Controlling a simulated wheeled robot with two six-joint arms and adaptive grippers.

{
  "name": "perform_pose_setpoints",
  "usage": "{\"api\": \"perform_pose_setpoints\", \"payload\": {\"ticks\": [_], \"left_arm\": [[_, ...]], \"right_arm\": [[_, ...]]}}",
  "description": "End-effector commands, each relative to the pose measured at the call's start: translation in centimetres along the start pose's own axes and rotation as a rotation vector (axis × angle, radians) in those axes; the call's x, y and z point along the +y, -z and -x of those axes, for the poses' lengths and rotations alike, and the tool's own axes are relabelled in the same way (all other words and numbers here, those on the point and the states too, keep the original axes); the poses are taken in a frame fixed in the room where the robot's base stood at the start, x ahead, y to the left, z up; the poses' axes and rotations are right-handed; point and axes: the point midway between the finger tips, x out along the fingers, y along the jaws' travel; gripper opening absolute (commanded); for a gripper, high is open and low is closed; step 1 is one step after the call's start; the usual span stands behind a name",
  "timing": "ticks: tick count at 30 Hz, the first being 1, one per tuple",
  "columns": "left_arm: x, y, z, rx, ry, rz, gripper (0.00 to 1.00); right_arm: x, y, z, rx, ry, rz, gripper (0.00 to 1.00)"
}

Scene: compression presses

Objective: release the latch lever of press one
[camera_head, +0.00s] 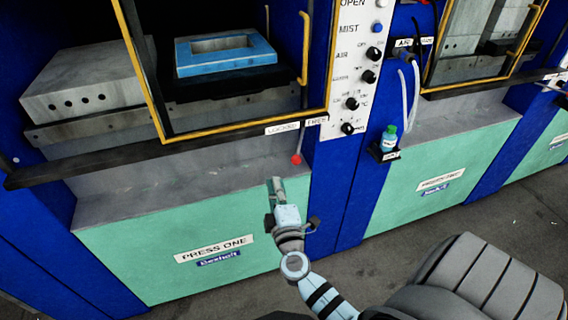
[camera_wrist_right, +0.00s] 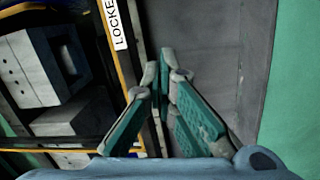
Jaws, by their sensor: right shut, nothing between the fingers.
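Press one, with a green lower front marked PRESS ONE (camera_head: 214,249), stands at the left in the head view. Its latch lever (camera_head: 296,159) hangs at the lower edge of the yellow-framed door, a thin dark rod ending in a red knob. It hangs near the LOCKED (camera_head: 281,128) and FREE (camera_head: 316,121) labels. My right gripper (camera_head: 275,182) appears below and slightly left of the red knob, apart from it in the picture. Its green-padded fingers meet at the tips in the wrist view (camera_wrist_right: 166,68), with nothing between them. I cannot make out the red knob there. My left gripper is out of view.
The yellow door frame (camera_head: 153,88) surrounds a blue block (camera_head: 226,64) inside the press. A dark rail (camera_head: 90,165) runs along the front above a grey ledge. A control panel (camera_head: 353,70) and a small bottle (camera_head: 389,136) stand to the right. A grey padded seat (camera_head: 490,285) is at lower right.

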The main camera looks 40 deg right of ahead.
Motion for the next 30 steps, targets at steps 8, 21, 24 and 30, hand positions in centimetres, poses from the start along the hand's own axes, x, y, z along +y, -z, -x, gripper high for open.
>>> {"api": "perform_pose_setpoints", "payload": {"ticks": [8,21,24,30], "left_arm": [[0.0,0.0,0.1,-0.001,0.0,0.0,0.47],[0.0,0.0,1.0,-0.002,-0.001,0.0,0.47],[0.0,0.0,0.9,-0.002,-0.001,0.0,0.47],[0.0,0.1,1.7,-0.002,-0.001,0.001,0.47]], "right_arm": [[0.0,0.0,-0.1,0.0,0.001,0.001,0.0],[0.1,0.0,-7.0,0.001,0.001,0.002,0.0],[0.0,0.0,-9.2,0.0,0.002,0.001,0.0],[0.1,-2.5,-9.2,0.0,0.004,0.003,0.0]]}}
